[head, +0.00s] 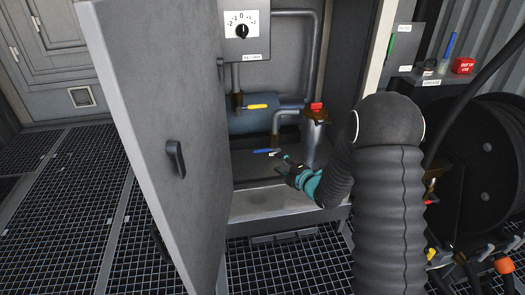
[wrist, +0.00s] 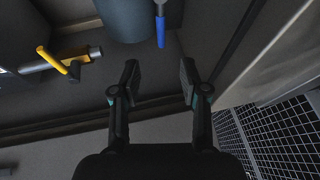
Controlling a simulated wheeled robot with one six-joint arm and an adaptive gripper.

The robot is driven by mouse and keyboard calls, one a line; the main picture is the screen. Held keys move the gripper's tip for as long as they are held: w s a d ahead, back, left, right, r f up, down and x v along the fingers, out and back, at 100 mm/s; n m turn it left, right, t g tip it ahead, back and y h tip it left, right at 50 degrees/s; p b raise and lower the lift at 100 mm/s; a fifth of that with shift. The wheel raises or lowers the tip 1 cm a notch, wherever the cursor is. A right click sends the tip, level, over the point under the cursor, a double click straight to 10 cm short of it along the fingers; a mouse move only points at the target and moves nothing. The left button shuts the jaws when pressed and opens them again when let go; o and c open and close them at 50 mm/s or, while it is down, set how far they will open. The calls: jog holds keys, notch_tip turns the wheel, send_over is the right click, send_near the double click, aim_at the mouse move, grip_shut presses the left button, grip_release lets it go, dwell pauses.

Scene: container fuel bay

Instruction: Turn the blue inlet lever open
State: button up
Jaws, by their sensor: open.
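The blue inlet lever (head: 266,151) sits low inside the open cabinet in the head view, lying roughly level. In the wrist view the blue lever (wrist: 161,32) shows at the top, just beyond the gap between the fingertips. My gripper (head: 280,157) reaches into the cabinet from the right, with its tips close to the lever's right end. In the wrist view my gripper (wrist: 158,76) is open and empty, its fingers apart. The lever's pivot is partly out of the wrist view.
The grey cabinet door (head: 150,130) hangs open at left. A hose reel (head: 487,150) is at right.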

aim_at(262, 152)
jog(key=p+x, duration=0.1)
jog(key=x, duration=1.2)
jog(key=shift+s, duration=0.1)
grip_shut()
